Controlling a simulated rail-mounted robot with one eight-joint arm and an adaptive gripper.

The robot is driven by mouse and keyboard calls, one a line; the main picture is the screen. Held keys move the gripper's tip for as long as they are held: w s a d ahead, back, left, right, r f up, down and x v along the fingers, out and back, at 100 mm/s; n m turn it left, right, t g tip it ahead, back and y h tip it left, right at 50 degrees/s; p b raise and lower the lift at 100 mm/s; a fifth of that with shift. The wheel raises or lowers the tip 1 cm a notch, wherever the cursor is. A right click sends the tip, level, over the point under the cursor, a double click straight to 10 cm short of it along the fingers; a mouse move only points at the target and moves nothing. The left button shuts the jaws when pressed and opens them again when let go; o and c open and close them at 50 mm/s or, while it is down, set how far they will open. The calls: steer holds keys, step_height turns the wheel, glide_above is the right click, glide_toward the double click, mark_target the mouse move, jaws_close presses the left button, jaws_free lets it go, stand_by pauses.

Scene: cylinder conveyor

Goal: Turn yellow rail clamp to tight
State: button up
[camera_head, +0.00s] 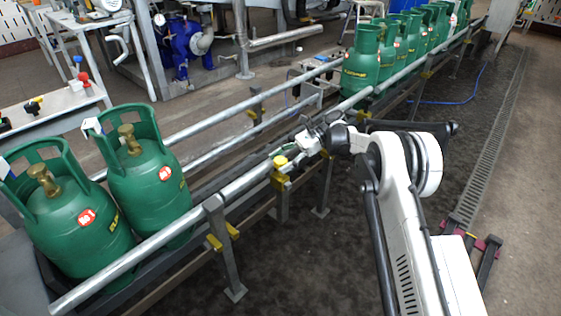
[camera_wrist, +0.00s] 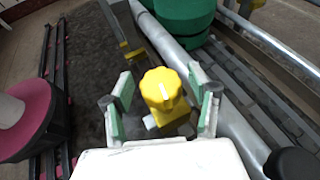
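The yellow rail clamp (camera_head: 281,162) sits on the near rail of the conveyor in the head view, on the stretch between the two groups of cylinders. In the wrist view its ribbed yellow knob (camera_wrist: 161,89) shows from above with a pale line on its top. My gripper (camera_wrist: 163,100) is open, with one green-padded finger on each side of the knob. Gaps show between the pads and the knob, so it is not gripped. In the head view my gripper (camera_head: 297,150) is small and partly hidden by my arm, just beside the clamp.
Two green gas cylinders (camera_head: 144,172) stand at the conveyor's near left end. A row of several more (camera_head: 362,62) stands farther along. The near rail (camera_head: 150,237) runs past the clamp on grey posts (camera_head: 222,245). A green cylinder (camera_wrist: 186,18) shows at the wrist view's top.

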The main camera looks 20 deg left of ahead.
mark_target(282, 159)
steer(key=shift+r, duration=0.1)
step_height(282, 159, up, 10)
steer(key=shift+f, duration=0.1)
stand_by(0.5)
steer(key=shift+w+d+f+m+t+y, duration=0.1)
steer(key=shift+d+f+m+t+y, duration=0.05)
steer(key=shift+f+m+t+y, duration=0.2)
steer(key=s+d+f+m+t+y+p, duration=0.1)
steer(key=s+d+f+m+t+p, duration=0.1)
steer(key=d+m+t, duration=0.4)
steer(key=s+d+f+m+t+y+p, duration=0.1)
steer(key=s+d+f+m+t+p, duration=0.1)
steer(key=d+m+t, duration=0.4)
steer(key=shift+n+t, duration=0.25)
steer(key=shift+n, duration=0.1)
steer(key=b+x, duration=0.1)
steer(key=x, duration=0.3)
steer(key=b+x, duration=0.1)
steer(key=x, duration=0.4)
steer(key=b+x, duration=0.2)
steer(key=x, duration=0.3)
steer(key=shift+a+r, duration=0.15)
steer(key=shift+r, duration=0.25)
